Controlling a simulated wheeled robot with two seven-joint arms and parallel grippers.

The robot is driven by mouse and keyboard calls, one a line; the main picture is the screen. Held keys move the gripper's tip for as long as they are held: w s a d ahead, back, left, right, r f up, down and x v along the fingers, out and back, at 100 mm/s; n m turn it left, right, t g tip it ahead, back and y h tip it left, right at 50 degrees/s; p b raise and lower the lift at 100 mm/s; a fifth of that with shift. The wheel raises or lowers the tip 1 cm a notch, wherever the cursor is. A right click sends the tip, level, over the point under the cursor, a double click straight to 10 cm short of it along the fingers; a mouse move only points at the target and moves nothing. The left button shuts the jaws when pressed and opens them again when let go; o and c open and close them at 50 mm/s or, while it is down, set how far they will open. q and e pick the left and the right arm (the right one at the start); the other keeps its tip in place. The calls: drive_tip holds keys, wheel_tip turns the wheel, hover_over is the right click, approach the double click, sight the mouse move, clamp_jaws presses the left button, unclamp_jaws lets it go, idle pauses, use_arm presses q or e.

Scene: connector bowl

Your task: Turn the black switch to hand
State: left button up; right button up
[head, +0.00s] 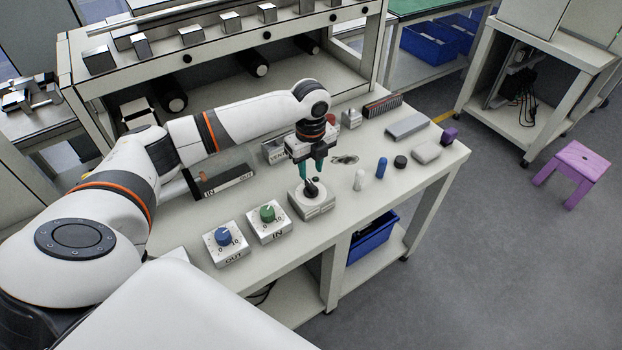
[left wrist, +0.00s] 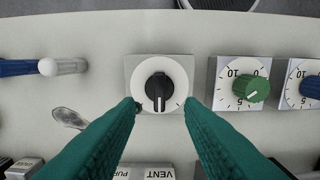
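The black switch (head: 311,188) is a rotary knob on a white round plate over a grey box near the table's front edge. In the left wrist view the black switch (left wrist: 158,90) has its white pointer line toward the bottom of the picture. Its position labels are not readable. My left gripper (head: 311,175) points down over it with green fingers. In the left wrist view the fingertips of the left gripper (left wrist: 162,104) are apart, one on each side of the knob, with gaps showing. Whether they are level with the knob cannot be told. My right gripper is not in view.
A green dial (head: 267,213) marked IN and a blue dial (head: 223,236) marked OUT stand left of the switch. A labelled box (head: 274,151) is behind.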

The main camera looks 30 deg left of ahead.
sight(311, 184)
use_arm(q)
wheel_tip(311, 184, down, 6)
drive_tip(key=shift+r+p, duration=0.1)
drive_tip(key=shift+p, duration=0.25)
drive_tip(key=shift+c, duration=0.5)
clamp_jaws()
